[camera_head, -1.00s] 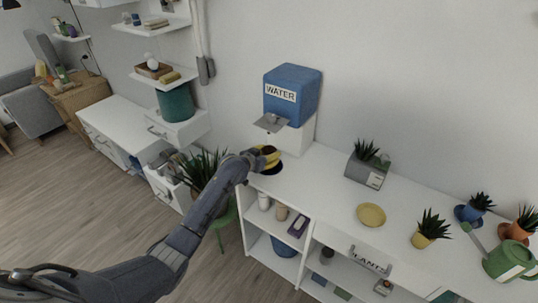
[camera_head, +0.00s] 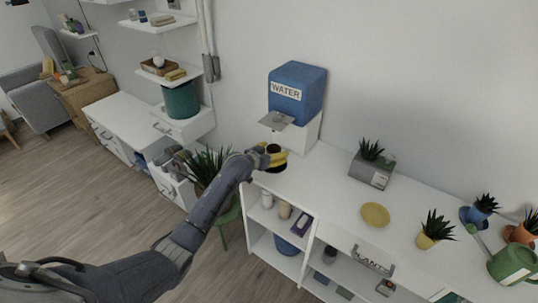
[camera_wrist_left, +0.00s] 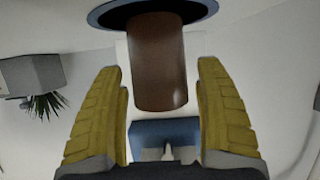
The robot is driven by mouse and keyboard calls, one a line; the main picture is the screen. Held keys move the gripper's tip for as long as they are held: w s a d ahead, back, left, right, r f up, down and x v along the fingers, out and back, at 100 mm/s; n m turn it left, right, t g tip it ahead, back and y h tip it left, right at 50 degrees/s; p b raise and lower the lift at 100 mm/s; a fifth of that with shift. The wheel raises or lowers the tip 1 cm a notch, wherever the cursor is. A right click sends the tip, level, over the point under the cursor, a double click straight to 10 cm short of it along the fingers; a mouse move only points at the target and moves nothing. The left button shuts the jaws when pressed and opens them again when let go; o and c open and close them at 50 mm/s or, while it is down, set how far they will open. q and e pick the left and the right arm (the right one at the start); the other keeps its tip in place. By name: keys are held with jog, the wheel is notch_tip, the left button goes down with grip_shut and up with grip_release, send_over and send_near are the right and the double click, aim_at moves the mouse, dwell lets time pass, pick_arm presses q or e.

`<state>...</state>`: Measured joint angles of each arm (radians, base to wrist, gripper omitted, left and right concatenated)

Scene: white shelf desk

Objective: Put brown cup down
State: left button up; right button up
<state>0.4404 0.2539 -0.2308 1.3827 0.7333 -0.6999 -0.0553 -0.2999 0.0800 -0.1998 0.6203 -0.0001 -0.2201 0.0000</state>
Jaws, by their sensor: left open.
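The brown cup (camera_wrist_left: 158,65) stands on a dark round coaster with a blue-grey rim (camera_wrist_left: 100,14) in the left wrist view. In the head view the coaster (camera_head: 279,167) lies at the left end of the white shelf top, in front of the water dispenser. My left gripper (camera_head: 273,155) is at the cup; its yellow fingers hide most of it there. In the wrist view the left gripper (camera_wrist_left: 162,110) is open, with one finger on each side of the cup and a gap on both sides. My right gripper is not in view.
A blue water dispenser (camera_head: 298,92) stands behind the coaster. A grey planter (camera_head: 371,171), a yellow plate (camera_head: 375,215), a yellow potted plant (camera_head: 431,233) and a green watering can (camera_head: 512,264) are further right. A large potted plant (camera_head: 206,166) stands left of the shelf.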

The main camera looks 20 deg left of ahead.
pick_arm(q)
jog(key=v, duration=1.2)
jog(key=s+d+f+t, duration=0.1)
jog(key=s+d+f, duration=0.4)
jog(key=s+f, duration=0.25)
jog(key=s+a+f+g+y, duration=0.1)
jog(key=s+f+g, duration=0.1)
jog(key=s+f, duration=0.65)
jog(key=s+a+f+g+y, duration=0.1)
jog(key=s+f, duration=0.2)
jog(key=f, duration=1)
jog(key=s+a+f+g+y, duration=0.15)
jog(key=s+f, duration=0.35)
jog(key=f, duration=0.6)
jog(key=s+f+g, duration=0.2)
jog(key=s+f, duration=0.5)
jog(key=s, duration=0.6)
jog(key=s+f+g, duration=0.3)
jog(key=s+f, duration=0.4)
jog(key=s, duration=0.7)
jog(key=s+f+g, duration=0.3)
jog(key=s+f, duration=0.4)
jog(key=s, duration=0.6)
jog(key=shift+s+a+f+y, duration=0.2)
jog(key=shift+s+a+y, duration=0.15)
jog(key=shift+s+a, duration=0.05)
